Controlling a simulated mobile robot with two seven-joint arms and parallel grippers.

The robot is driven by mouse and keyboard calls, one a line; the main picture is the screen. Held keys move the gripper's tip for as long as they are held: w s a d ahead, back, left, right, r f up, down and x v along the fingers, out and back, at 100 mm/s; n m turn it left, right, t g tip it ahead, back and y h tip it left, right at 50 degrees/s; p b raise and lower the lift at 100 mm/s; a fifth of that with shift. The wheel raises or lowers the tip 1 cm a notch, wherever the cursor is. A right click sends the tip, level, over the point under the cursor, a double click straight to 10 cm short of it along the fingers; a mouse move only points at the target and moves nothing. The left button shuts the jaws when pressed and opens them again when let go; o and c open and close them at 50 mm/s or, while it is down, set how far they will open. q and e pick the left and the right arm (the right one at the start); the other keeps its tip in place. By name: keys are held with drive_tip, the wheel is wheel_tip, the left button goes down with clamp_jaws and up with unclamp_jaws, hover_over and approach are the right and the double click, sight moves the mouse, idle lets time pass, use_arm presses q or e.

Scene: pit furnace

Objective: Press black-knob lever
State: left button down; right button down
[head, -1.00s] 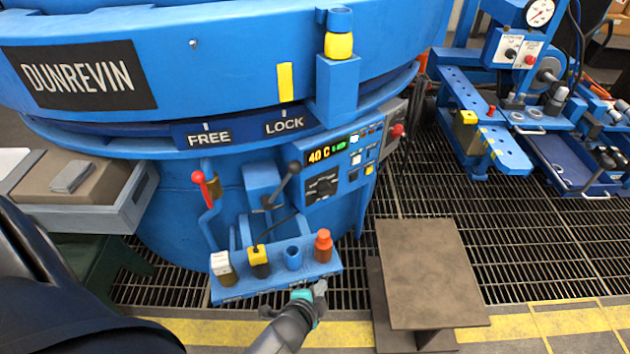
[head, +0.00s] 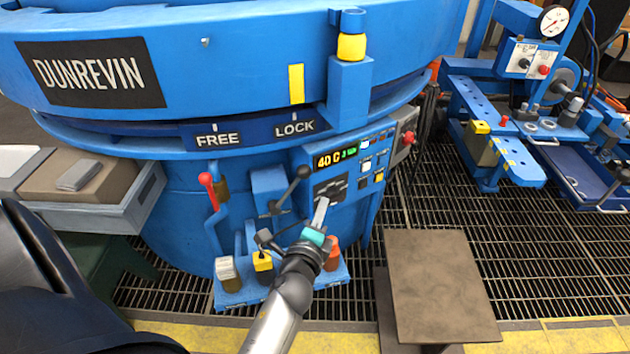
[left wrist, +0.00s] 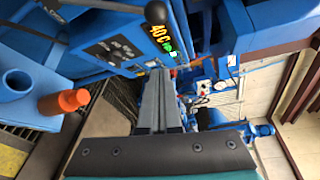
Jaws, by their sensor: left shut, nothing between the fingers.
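The black-knob lever (head: 290,189) rises from a blue bracket on the furnace front and leans up and to the right. Its black knob also shows in the left wrist view (left wrist: 156,13), just beyond my fingertips. My left gripper (head: 322,203) is shut and empty. In the head view its fingertips are below and slightly right of the knob, in front of the control panel (head: 352,180). They appear apart from the lever, though the exact gap is hard to tell. My right gripper is not in view.
A red-knob lever (head: 213,198) stands left of the black one. A blue rack (head: 230,300) with several coloured pieces, including an orange one (head: 332,255), sits below, partly behind my arm. A brown plate (head: 440,285) stands to the right. Open grating (head: 540,260) lies beyond.

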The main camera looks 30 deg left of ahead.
use_arm(q)
drive_tip(key=shift+w, duration=0.15)
